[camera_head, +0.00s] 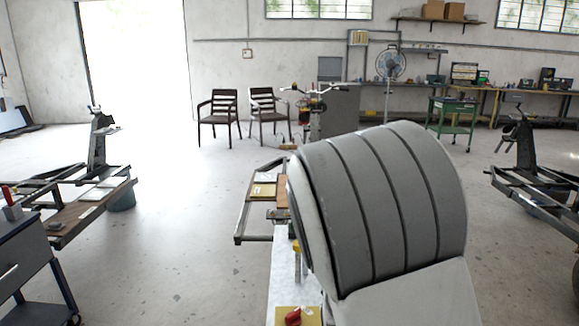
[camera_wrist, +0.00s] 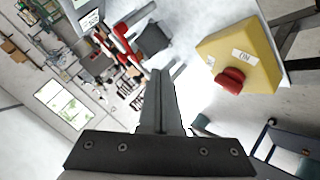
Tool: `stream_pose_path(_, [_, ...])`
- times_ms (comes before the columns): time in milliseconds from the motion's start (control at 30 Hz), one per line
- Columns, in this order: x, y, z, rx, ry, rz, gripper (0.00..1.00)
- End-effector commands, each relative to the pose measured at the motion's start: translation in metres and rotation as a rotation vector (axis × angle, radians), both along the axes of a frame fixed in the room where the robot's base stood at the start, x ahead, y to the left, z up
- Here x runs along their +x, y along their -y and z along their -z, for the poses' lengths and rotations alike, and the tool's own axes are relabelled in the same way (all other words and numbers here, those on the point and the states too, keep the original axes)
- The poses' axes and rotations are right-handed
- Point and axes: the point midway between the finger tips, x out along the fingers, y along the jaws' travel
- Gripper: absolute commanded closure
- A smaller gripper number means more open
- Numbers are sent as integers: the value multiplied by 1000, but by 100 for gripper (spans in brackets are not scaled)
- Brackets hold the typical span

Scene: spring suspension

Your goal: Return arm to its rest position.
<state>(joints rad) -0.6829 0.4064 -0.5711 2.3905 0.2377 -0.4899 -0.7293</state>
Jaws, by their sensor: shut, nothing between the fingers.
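My gripper (camera_wrist: 160,76) shows in the wrist view, its two dark fingers together with nothing between them. It points away from the camera, and no object touches its tips. In the head view my large grey ribbed arm fills the middle and right of the foreground; my gripper is hidden there. To the right of the fingers in the wrist view is a yellow block (camera_wrist: 262,50) with a red knob (camera_wrist: 230,81) and a white label. I cannot tell the distance between them.
In the head view a pale bench top (camera_head: 284,268) runs beside my arm, with a yellow plate (camera_head: 313,318) bearing a red part at its near end. A dark cart (camera_head: 25,262) stands at left. Metal frames stand at left and right. The floor at centre left is clear.

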Motion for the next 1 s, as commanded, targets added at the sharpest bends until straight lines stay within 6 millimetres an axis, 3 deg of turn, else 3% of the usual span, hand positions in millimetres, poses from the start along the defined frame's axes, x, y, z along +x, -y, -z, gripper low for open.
stream_pose_path(267, [-45, -3, -47, 336, -144, 122, 100])
stream_pose_path(500, [-100, -3, -96, 521, -243, 202, 100])
stream_pose_path(800, [-185, 9, -146, 616, -328, 333, 100])
stream_pose_path(1000, [-239, 20, -164, 616, -351, 444, 100])
